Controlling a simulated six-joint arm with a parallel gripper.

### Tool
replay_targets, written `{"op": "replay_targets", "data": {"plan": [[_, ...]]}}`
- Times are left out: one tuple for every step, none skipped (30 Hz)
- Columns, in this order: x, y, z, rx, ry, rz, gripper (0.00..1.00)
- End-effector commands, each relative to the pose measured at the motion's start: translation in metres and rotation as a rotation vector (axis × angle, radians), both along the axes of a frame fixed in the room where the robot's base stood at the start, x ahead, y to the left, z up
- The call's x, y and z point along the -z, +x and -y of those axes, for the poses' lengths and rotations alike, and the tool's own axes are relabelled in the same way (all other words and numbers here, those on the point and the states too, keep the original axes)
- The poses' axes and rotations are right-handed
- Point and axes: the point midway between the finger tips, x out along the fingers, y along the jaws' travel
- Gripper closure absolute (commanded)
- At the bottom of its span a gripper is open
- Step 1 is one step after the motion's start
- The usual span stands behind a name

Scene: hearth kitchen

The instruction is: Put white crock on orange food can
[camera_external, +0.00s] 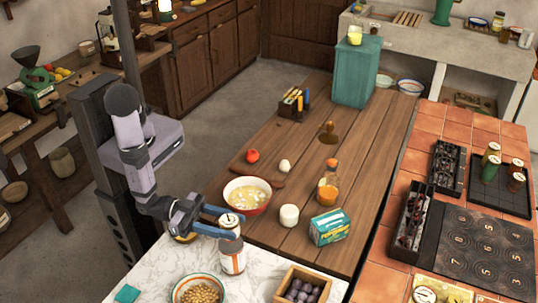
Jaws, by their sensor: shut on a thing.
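My gripper (229,223), with blue fingers, is at the near left end of the wooden table. It is shut on the white crock (230,220), a small pale vessel with its round top showing between the fingers. The orange food can (232,259), pale with an orange-brown band, stands upright on the marble top directly below the crock. The near finger covers the join, so I cannot tell whether crock and can touch.
A bowl with a red rim (247,195), a white jar (289,215), a teal box (328,227) and an orange bottle (328,190) stand beyond and to the right. A bowl of nuts (198,290) and a wooden crate (302,285) are in front.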

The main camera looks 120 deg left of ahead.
Motion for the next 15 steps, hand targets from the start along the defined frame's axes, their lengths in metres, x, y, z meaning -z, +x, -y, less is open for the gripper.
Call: {"op": "replay_targets", "data": {"plan": [[0.006,0.0,0.0,0.0,0.002,-0.001,0.89],[0.009,0.0,0.0,0.0,0.001,0.0,0.89],[0.013,0.0,0.0,0.0,0.001,-0.001,0.89],[0.016,0.0,0.0,0.0,0.001,0.0,0.89],[0.019,0.0,0.0,0.0,0.002,0.0,0.89],[0.021,0.0,0.0,0.0,0.001,0.001,0.89],[0.023,0.0,0.0,0.0,0.0,0.001,0.89],[0.024,0.0,0.0,0.0,-0.001,0.001,0.89],[0.026,0.0,0.0,0.0,-0.001,0.001,0.89],[0.026,0.0,0.0,0.0,-0.002,0.002,0.89],[0.027,0.0,0.0,0.0,-0.002,0.002,0.89],[0.027,0.0,0.0,0.0,-0.002,0.002,0.89],[0.027,0.0,0.0,0.0,-0.002,0.002,0.89],[0.026,0.0,0.0,0.0,-0.002,0.002,0.89],[0.026,0.0,0.0,0.0,-0.002,0.002,0.89]]}}
